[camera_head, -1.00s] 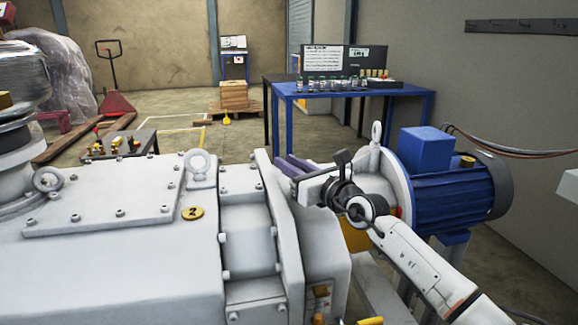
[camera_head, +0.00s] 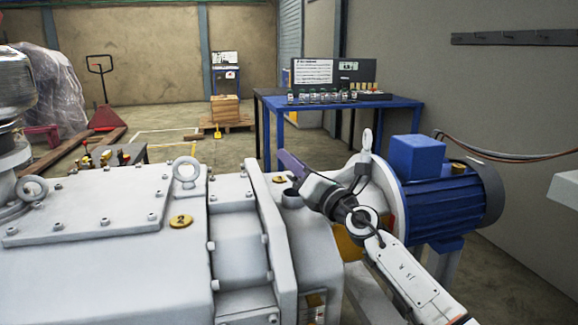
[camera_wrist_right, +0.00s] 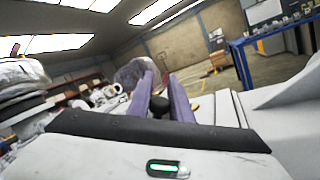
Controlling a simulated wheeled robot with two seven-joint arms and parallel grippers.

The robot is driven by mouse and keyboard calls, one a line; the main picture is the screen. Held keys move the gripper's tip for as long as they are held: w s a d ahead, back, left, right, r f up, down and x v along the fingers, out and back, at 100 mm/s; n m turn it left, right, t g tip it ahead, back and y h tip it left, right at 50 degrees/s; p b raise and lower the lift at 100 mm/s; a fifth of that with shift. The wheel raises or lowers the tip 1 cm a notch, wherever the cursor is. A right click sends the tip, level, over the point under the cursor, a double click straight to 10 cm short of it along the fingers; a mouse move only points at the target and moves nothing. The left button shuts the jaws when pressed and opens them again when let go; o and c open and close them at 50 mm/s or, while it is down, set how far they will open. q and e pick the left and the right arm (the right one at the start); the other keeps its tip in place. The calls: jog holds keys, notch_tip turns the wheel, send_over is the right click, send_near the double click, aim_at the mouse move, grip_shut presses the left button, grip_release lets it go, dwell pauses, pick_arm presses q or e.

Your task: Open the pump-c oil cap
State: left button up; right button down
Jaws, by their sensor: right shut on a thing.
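The pump is the large light-grey housing (camera_head: 110,225). A short round neck with a dark top (camera_head: 292,198) stands on its right part, below my right gripper. My right gripper (camera_head: 287,163) reaches in from the right and is raised above the pump, apart from the neck. In the right wrist view, the purple fingers (camera_wrist_right: 163,100) are shut on a small black thing (camera_wrist_right: 161,106), which looks like the oil cap. The fingers and wrist hide most of it in the head view. My left gripper does not show.
A blue motor (camera_head: 445,200) is at the right, with a lifting eye (camera_head: 366,140) beside my wrist. A yellow disc marked 2 (camera_head: 181,221) and another lifting eye (camera_head: 186,172) are on the housing. A blue table (camera_head: 385,103) with several small bottles stands behind.

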jog(key=shift+f, duration=0.1)
dwell(0.3)
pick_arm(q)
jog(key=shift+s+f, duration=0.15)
pick_arm(e)
jog(key=c, duration=1.6)
grip_release()
jog(key=shift+c, duration=0.2)
pick_arm(q)
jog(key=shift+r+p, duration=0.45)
jog(key=shift+p, duration=0.15)
pick_arm(e)
jog(key=shift+s+d, duration=0.35)
pick_arm(q)
jog(key=p, duration=0.2)
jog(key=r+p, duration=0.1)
jog(key=p, duration=0.1)
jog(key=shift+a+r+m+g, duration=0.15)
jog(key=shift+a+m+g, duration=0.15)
pick_arm(e)
jog(key=v, duration=0.8)
jog(key=shift+s+d+f, duration=0.1)
jog(key=shift+s+f, duration=0.05)
jog(key=shift+s, duration=0.05)
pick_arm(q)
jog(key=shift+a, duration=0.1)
pick_arm(e)
jog(key=shift+s+d+f, duration=0.1)
jog(key=shift+s+d, duration=0.05)
jog(key=shift+s, duration=0.25)
